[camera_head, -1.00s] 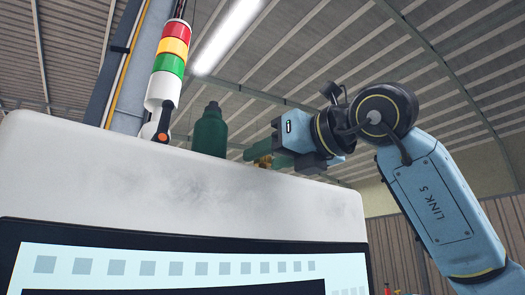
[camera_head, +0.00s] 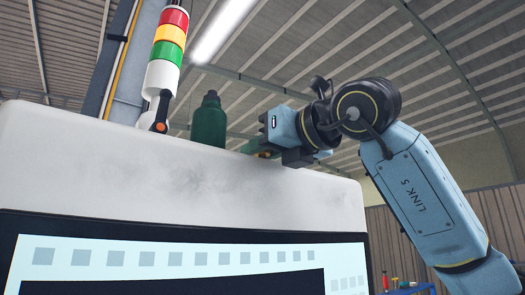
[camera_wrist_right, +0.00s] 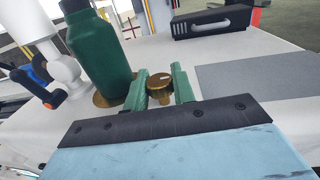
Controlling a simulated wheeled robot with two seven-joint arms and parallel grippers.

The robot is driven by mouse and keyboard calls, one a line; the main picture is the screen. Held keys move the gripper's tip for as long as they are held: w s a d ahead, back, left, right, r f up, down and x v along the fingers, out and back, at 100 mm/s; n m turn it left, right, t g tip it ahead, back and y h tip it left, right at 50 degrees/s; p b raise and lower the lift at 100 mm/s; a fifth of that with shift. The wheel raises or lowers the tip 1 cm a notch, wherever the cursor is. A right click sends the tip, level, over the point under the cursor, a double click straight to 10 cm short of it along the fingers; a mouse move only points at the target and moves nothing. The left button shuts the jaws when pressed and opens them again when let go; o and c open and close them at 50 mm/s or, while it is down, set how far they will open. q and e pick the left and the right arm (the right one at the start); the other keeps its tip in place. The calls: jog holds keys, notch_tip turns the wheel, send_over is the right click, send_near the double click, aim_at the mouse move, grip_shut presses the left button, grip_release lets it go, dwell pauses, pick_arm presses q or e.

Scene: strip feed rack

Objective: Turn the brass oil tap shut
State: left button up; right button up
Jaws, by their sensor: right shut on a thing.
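The brass oil tap (camera_wrist_right: 158,92) is a round knob on top of the white cabinet (camera_head: 160,165). It shows in the right wrist view, between the two green fingers of my right gripper (camera_wrist_right: 160,71). The gripper is shut on the knob, one finger on each side. In the head view my right gripper (camera_head: 254,147) reaches in from the right at the cabinet's top edge, and its fingers largely hide the tap. A dark green oil bottle (camera_wrist_right: 97,52) stands just left of the tap; it also shows in the head view (camera_head: 209,122). My left gripper is in neither view.
A signal tower (camera_head: 170,45) with red, yellow and green bands rises at the left of the cabinet top. In the right wrist view a black box with a handle (camera_wrist_right: 212,22) stands behind the tap. A grey flat panel (camera_wrist_right: 255,75) lies to the right.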

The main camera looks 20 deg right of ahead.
jog(key=shift+m+t+h, duration=0.3)
jog(key=shift+m+h, duration=0.3)
jog(key=shift+h, duration=0.3)
jog(key=o, duration=1)
jog(key=b+v, duration=0.4)
jog(key=v, duration=0.9)
jog(key=shift+s+d+b, duration=0.1)
jog(key=shift+s+b, duration=0.1)
jog(key=shift+b, duration=0.1)
